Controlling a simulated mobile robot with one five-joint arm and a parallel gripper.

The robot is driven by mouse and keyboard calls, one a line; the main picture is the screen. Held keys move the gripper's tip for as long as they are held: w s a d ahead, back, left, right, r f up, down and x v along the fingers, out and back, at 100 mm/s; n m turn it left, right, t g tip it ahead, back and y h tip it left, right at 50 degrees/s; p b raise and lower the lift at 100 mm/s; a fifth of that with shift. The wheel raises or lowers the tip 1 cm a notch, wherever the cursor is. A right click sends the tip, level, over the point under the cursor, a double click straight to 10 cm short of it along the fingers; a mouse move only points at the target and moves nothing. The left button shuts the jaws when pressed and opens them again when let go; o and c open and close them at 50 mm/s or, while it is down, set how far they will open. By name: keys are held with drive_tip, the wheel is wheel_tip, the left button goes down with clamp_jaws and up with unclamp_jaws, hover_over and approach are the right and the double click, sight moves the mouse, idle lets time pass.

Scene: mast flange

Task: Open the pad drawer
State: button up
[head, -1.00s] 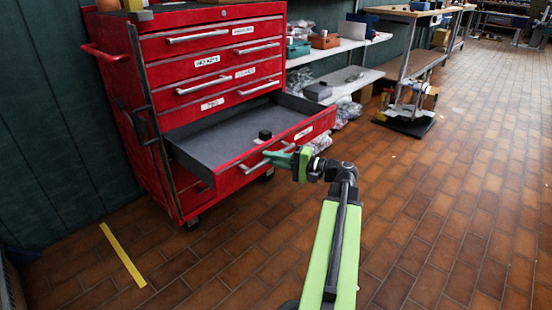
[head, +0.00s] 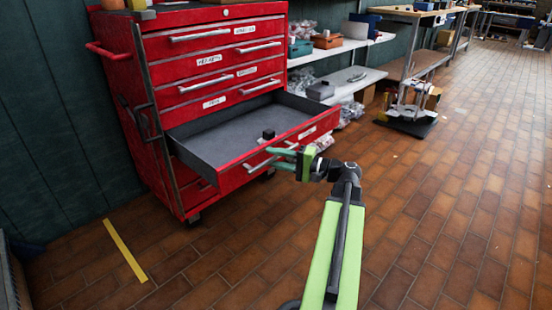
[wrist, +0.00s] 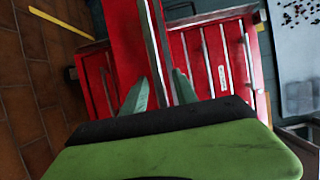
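The red drawer (head: 225,168) of the tool cabinet (head: 160,120) is pulled well out, with its grey inside showing. A small black block (head: 268,134) lies in it near the front. My gripper (head: 276,158) is at the drawer's front handle (head: 256,164). Its two green fingers are apart. In the wrist view, the teal fingertips (wrist: 160,92) stand either side of the grey handle bar (wrist: 155,50), with gaps showing. The label on the drawer front is too small to read.
Several shut drawers sit above the open one. Shelves (head: 345,85) with boxes stand behind to the right. A wheeled stand (head: 408,112) is farther right. A yellow strip (head: 124,250) lies on the floor at left. The tiled floor (head: 450,200) at right is clear.

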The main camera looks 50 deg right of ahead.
drive_tip(key=v, duration=1.7)
drive_tip(key=shift+s, duration=0.2)
drive_tip(key=shift+d, duration=0.1)
